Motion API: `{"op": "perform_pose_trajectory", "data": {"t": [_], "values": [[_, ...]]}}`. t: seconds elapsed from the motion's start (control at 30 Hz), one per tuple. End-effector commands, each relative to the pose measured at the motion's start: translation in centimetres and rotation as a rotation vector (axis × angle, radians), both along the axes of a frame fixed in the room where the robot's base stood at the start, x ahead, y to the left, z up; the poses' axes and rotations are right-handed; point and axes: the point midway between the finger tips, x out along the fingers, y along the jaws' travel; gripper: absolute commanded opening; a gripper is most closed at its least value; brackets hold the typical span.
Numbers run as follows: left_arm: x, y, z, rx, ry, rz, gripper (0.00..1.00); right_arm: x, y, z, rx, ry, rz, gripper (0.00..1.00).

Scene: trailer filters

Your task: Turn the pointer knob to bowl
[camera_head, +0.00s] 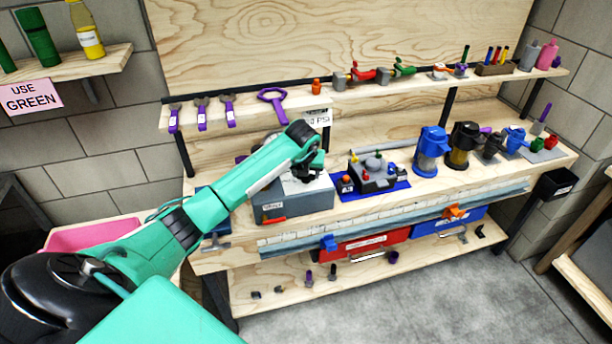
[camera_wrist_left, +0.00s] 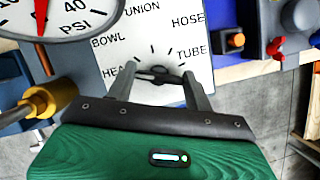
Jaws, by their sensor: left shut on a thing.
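The pointer knob (camera_wrist_left: 155,74) is a small dark knob on a white dial plate in the left wrist view. Printed words ring it: BOWL (camera_wrist_left: 108,40), UNION, HOSE, TUBE and a partly hidden HEA. My left gripper (camera_wrist_left: 158,82) is shut on the knob, one finger on each side. Which word the knob points at is hard to tell. In the head view my left gripper (camera_head: 304,176) is over the grey box (camera_head: 292,205) on the bench, and my arm hides the dial. My right gripper is in neither view.
A pressure gauge (camera_wrist_left: 62,14) with a red needle and a brass fitting (camera_wrist_left: 42,101) stand left of the dial. A grey fixture (camera_head: 376,176) on a blue mat sits right of the box. Wrenches hang on the back rail, and filters (camera_head: 432,148) stand farther right.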

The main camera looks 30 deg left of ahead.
Motion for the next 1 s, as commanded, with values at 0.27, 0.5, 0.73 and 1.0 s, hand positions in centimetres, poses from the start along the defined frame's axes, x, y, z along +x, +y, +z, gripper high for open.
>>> {"op": "perform_pose_trajectory", "data": {"t": [0.27, 0.5, 0.73, 1.0], "values": [[0.0, 0.3, -0.2, 0.003, -0.004, -0.219, 0.3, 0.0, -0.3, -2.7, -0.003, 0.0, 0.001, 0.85], [0.0, 0.2, -0.1, 0.002, -0.004, -0.37, 0.3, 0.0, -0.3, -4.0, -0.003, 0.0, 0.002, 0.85], [0.0, 0.2, 0.0, 0.001, -0.003, -0.451, 0.3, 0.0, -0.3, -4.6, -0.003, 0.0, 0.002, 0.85], [0.0, 0.2, 0.1, 0.0, -0.003, -0.477, 0.3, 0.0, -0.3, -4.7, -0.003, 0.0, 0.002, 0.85]]}}
